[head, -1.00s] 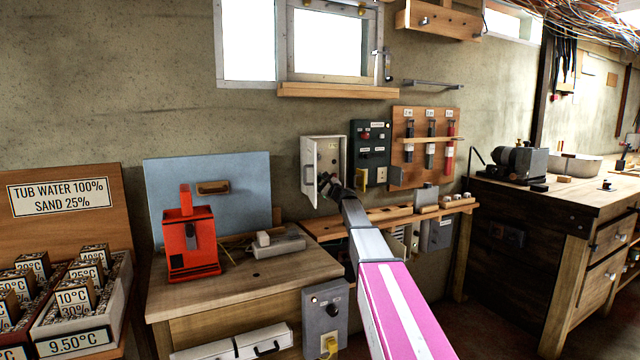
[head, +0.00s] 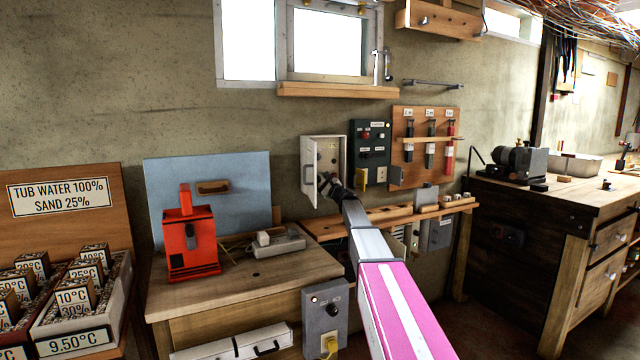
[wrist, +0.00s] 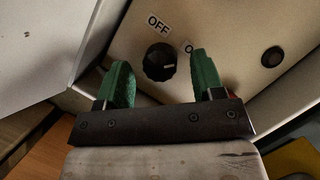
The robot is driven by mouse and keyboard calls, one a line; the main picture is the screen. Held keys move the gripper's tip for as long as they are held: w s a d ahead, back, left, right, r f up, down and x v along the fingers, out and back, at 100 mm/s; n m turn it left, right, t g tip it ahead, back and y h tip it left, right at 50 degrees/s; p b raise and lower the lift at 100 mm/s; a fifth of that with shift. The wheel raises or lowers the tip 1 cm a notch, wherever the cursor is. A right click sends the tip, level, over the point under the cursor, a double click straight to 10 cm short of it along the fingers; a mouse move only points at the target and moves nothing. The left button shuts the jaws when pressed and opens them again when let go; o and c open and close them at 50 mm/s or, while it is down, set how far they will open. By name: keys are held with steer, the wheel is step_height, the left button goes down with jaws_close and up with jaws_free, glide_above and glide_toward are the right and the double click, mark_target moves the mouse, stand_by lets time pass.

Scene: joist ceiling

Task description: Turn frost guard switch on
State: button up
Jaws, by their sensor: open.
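A black rotary knob (wrist: 159,62) sits on a pale panel (wrist: 225,30) in the wrist view. An "OFF" label is above it and a second label, partly hidden by a finger, starts with "O" at its upper right. A small pale mark shows on the knob's right side. My gripper (wrist: 161,80) is open, its green fingers either side of the knob in the picture; contact cannot be told. In the head view my gripper (head: 328,182) is at the open white box (head: 328,150), and hides the knob.
The box's open door (head: 308,170) stands to the left of my gripper, close by in the wrist view (wrist: 45,40). A dark green control panel (head: 371,145) is just right of the box. A wooden shelf (head: 400,216) runs below. A red device (head: 190,240) stands on the left bench.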

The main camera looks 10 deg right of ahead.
steer(key=v, duration=1)
steer(key=shift+s, duration=0.15)
steer(key=shift+d+f, duration=0.1)
steer(key=shift+d, duration=0.05)
